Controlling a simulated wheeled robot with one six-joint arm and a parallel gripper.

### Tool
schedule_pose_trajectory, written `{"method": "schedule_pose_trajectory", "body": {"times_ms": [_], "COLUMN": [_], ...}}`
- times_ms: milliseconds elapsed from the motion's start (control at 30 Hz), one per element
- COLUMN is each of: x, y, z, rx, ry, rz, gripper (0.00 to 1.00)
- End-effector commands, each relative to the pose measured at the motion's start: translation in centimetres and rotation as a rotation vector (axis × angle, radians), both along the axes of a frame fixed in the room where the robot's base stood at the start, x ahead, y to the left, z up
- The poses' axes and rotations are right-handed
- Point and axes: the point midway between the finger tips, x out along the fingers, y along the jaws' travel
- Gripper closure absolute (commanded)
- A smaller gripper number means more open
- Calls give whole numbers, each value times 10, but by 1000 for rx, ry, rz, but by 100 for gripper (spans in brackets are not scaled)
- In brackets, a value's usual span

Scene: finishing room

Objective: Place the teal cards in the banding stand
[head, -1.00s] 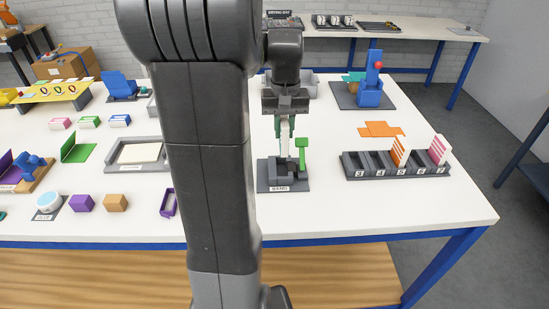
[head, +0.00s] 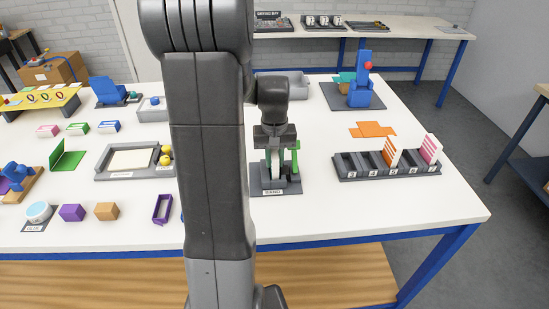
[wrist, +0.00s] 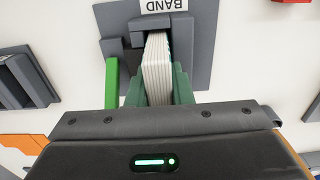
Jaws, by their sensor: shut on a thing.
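The banding stand (head: 284,188) is a grey base labelled BAND with grey blocks and an upright green arm (head: 295,157). It also shows in the wrist view (wrist: 190,60), label at the top. My gripper (head: 273,158) is directly over the stand, pointing down. In the wrist view its dark green fingers (wrist: 158,90) are shut on the teal cards (wrist: 157,66), a stack showing mostly white edges with a sliver of teal. The far end of the stack is down among the stand's grey blocks. I cannot tell whether it touches the base.
A grey slotted rack (head: 345,170) with orange and pink striped cards stands to the right. Orange flat pieces (head: 372,130) lie behind it. A blue device (head: 360,92) is at the back right. A grey tray (head: 103,172) lies left; my arm hides some table.

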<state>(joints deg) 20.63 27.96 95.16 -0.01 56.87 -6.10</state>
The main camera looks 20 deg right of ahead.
Motion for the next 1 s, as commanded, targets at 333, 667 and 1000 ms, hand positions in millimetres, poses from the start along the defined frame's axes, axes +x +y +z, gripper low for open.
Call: {"method": "schedule_pose_trajectory", "body": {"times_ms": [333,667,1000], "x": [0,0,1], "y": [0,0,0], "z": [-3,1,60], "rx": [0,0,-2], "ry": [0,0,-5], "rz": [0,0,0], "gripper": [58,58,58]}}
